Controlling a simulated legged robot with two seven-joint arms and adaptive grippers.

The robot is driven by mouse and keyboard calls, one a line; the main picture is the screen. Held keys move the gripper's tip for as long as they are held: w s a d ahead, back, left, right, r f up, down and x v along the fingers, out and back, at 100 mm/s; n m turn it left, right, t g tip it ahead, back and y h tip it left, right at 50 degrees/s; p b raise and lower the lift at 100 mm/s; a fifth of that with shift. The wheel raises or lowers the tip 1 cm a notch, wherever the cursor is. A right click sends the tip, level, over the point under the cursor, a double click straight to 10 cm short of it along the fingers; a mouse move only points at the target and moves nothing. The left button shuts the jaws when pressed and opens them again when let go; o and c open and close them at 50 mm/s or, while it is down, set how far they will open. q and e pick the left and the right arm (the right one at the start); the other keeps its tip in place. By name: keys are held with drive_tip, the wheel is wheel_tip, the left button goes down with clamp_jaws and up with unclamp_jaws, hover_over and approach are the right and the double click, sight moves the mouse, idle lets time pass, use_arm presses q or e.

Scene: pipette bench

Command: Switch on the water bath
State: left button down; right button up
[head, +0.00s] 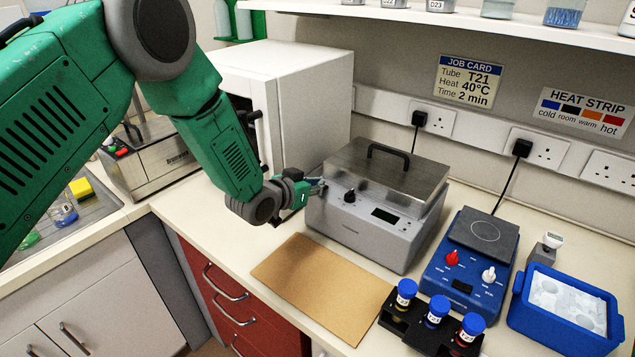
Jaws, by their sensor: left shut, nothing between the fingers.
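The water bath (362,233) appears to be the grey box in the middle of the bench. It has a steel lid (385,170) with a black handle, which sits closed on top. Its sloped front panel carries a black knob (349,196) and a dark display (385,215) with no visible reading. My left gripper (317,188) is shut and empty at the left end of that panel, left of the knob. I cannot tell whether its fingertips touch the panel. Any switch behind the fingers is hidden. My right gripper is out of view.
A blue hotplate (465,265), a rack of blue-capped tubes (420,330) and a blue ice box (560,318) stand to the right. A tan board (322,288) lies in front. A white cabinet (315,85) stands behind my left arm. Sockets and a shelf line the wall.

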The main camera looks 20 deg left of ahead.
use_arm(q)
drive_tip(key=shift+a+f, duration=0.25)
drive_tip(key=shift+a, duration=0.2)
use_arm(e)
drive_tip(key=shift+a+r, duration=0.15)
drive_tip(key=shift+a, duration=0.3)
use_arm(q)
drive_tip(key=shift+d, duration=0.1)
drive_tip(key=shift+s+d+f+b, duration=0.15)
drive_tip(key=shift+d+f+b, duration=0.15)
drive_tip(key=shift+b, duration=0.1)
drive_tip(key=shift+r, duration=0.1)
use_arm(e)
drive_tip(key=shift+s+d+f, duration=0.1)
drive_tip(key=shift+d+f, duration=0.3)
use_arm(q)
drive_tip(key=shift+r, duration=0.1)
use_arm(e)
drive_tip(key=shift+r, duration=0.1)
use_arm(q)
drive_tip(key=shift+a+r+p, duration=0.25)
drive_tip(key=shift+r+p, duration=0.35)
drive_tip(key=shift+r, duration=0.05)
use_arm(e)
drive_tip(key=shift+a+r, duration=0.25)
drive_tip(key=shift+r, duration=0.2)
use_arm(q)
drive_tip(key=shift+d, duration=0.1)
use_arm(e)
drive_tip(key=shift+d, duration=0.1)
